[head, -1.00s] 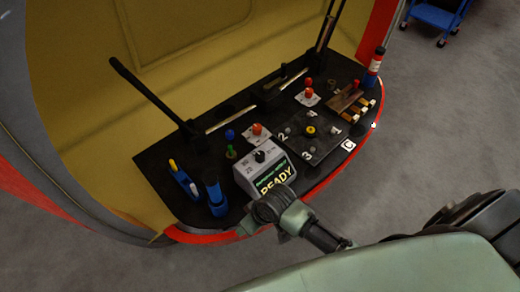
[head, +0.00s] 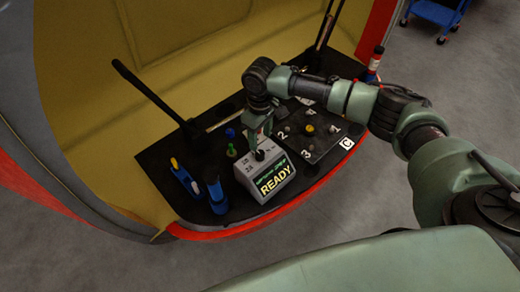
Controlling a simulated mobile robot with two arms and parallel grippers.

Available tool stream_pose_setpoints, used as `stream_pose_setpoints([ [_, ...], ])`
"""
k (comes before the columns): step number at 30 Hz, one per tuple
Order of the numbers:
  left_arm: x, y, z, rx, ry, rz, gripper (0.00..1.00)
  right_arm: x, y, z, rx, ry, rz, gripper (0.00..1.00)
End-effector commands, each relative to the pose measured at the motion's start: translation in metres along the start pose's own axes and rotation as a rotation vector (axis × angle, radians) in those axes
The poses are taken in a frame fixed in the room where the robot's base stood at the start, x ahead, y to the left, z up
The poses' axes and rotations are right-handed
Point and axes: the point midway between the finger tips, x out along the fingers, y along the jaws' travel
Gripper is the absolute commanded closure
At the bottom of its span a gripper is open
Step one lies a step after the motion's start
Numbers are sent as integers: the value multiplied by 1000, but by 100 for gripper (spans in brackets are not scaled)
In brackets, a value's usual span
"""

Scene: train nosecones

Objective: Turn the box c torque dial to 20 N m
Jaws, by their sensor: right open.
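The torque box (head: 268,181) is a grey unit on the black bench, with a lit screen (head: 272,182) that reads READY. Its dark dial (head: 259,155) sits on the upper face, with small number marks beside it that are too small to read surely. My right gripper (head: 260,148) points down over the dial, its fingers open at or just above the knob. Whether the fingers touch the knob cannot be told, and the gripper partly hides the dial. My left gripper is not in view.
A blue holder (head: 216,197) and a blue tool with a yellow tip (head: 184,178) stand left of the box. Green (head: 231,150) and blue (head: 229,133) knobs stand behind it. A numbered black plate (head: 318,140) lies right. A black bar (head: 150,92) rises at the left.

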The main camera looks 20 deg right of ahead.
Motion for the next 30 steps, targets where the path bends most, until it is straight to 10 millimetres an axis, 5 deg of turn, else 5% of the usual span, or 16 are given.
stream_pose_setpoints([
  [13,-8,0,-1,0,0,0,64,64,-1,0,1,-1,-2,48],
  [25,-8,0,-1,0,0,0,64,75,0,0,-1,1,-1,48],
  [26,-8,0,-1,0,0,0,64,75,-1,0,-1,1,-1,50],
  [30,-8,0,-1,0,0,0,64,75,-1,0,-1,1,-1,89],
])
